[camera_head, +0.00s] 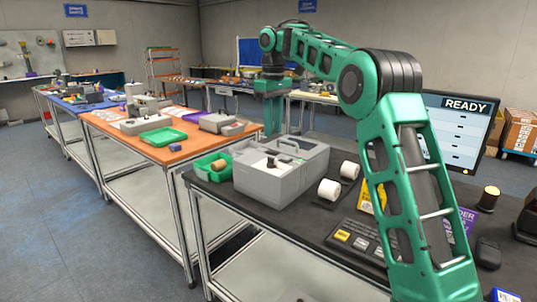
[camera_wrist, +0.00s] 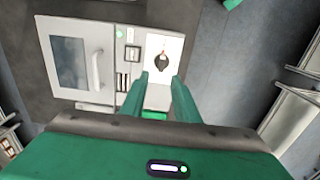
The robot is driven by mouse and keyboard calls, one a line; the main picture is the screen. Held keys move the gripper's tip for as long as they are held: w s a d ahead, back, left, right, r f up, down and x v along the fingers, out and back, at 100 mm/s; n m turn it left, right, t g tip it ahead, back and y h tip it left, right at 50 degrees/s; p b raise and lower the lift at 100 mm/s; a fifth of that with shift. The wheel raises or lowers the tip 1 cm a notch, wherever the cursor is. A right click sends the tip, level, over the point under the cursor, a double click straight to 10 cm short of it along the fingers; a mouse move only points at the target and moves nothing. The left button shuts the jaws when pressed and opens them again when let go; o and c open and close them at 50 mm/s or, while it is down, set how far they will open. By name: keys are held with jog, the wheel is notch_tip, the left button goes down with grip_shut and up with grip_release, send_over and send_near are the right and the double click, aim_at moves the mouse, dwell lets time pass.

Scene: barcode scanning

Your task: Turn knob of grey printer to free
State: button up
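The grey printer (camera_head: 262,185) sits on the dark-topped table, with a handle on its lid. In the wrist view the printer (camera_wrist: 103,82) shows its lid window, handle and a white panel. The dark knob (camera_wrist: 161,62) is on that white panel, with a small red mark above it. The head view also shows a small dark knob (camera_head: 271,162) on the printer's top. My gripper (camera_wrist: 161,78) is open, its two green fingers apart and empty, with the knob in view just beyond the gap. In the head view my gripper (camera_head: 272,125) hangs above and behind the printer.
A green tray (camera_head: 203,172) holding a brown item stands beside the printer's left side. White rolls (camera_head: 338,182) are at its right. An orange-topped table (camera_head: 135,150) stands at left.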

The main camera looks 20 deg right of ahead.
aim_at(272, 158)
notch_tip(272, 158, down, 10)
jog(key=shift+a+r, duration=0.15)
jog(key=shift+c, duration=0.3)
grip_shut()
